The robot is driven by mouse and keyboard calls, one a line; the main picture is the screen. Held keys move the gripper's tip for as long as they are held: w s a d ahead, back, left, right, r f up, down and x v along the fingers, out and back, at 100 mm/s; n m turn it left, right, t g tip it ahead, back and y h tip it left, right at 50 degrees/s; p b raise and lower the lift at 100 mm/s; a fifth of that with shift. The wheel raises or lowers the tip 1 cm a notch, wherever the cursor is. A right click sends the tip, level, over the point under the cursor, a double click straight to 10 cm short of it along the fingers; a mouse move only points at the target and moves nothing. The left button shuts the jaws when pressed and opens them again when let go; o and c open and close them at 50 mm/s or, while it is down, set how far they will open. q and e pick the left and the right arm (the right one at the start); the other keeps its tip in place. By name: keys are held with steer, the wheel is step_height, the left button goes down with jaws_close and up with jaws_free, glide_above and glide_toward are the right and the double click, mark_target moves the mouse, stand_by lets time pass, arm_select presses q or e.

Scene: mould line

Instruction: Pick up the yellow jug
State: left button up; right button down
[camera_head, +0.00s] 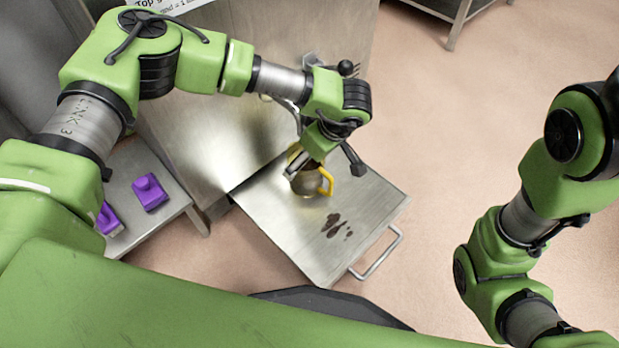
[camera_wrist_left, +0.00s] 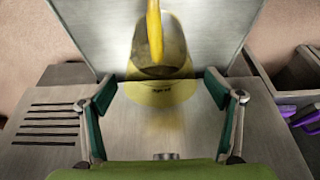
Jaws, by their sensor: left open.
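The yellow jug (camera_head: 327,182) stands on a metal pull-out shelf (camera_head: 265,195) in the head view, partly hidden by my left gripper. Its yellow handle points right there. In the left wrist view the jug (camera_wrist_left: 160,92) is centred, with its handle toward the top and a darker, see-through-looking body. My left gripper (camera_head: 301,163) is right above and beside the jug. Its two fingers (camera_wrist_left: 160,82) are open, one on each side of the jug, with a visible gap on both sides. My right arm shows at the right, but its gripper is out of frame.
Dark brown spots (camera_head: 336,226) lie on the shelf in front of the jug. The shelf has a bar handle (camera_head: 377,254) at its right front edge. Purple blocks (camera_head: 150,192) sit on a low side table at the left. A large metal cabinet (camera_head: 215,135) stands behind.

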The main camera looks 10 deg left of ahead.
arm_select(q)
steer(key=c, duration=2.2)
steer(key=shift+o, duration=0.2)
steer(key=shift+r, duration=0.2)
